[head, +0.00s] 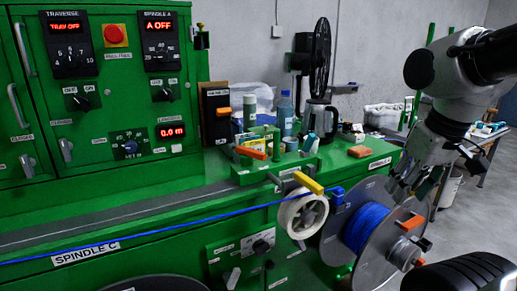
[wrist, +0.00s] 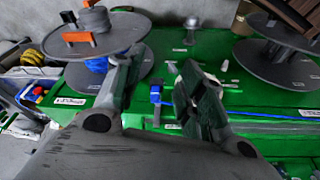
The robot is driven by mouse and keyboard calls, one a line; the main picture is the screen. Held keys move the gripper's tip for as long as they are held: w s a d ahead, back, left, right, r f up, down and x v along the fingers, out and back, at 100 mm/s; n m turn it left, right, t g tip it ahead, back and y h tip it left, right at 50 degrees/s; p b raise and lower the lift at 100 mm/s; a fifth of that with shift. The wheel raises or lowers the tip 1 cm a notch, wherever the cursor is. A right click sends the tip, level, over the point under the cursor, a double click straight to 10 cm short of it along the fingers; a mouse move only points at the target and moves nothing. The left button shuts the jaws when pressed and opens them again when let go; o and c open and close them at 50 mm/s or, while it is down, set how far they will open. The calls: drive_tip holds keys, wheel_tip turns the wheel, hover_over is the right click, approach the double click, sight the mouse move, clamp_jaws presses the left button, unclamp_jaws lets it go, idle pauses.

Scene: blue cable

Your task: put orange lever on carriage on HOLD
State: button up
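An orange lever (head: 250,152) lies tilted on a low green block (head: 256,174) on the machine's bench in the head view. I cannot read a HOLD mark beside either lever. Another orange lever (head: 222,112) is on a black box behind. My gripper (head: 408,190) is right of these levers, over the blue cable spool and apart from them. In the wrist view its fingers (wrist: 158,82) are spread with nothing between them. The orange lever cannot be made out there.
The blue cable (head: 190,218) runs along the machine front to a blue guide (head: 337,195), also seen in the wrist view (wrist: 155,95). The cable spool (head: 366,228) has an orange piece (head: 412,222) on its hub. Bottles, a kettle (head: 320,118) and an orange block (head: 359,151) crowd the bench.

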drive_tip(key=w+a+r+n+g, duration=0.1)
drive_tip(key=w+a+n+g, duration=0.15)
drive_tip(key=w+a, duration=0.9)
drive_tip(key=n, duration=0.5)
hover_over(258, 152)
drive_tip(key=shift+s+d+r+g, duration=0.1)
drive_tip(key=shift+s+r+g, duration=0.1)
drive_tip(key=shift+r+g, duration=0.2)
drive_tip(key=r, duration=0.2)
drive_tip(key=r+n, duration=0.1)
drive_tip(key=shift+w+r, duration=0.35)
drive_tip(key=shift+w, duration=0.05)
wheel_tip(258, 152, down, 7)
drive_tip(key=shift+s+f, duration=0.1)
drive_tip(key=shift+s, duration=0.05)
drive_tip(key=shift+f, duration=0.4)
clamp_jaws()
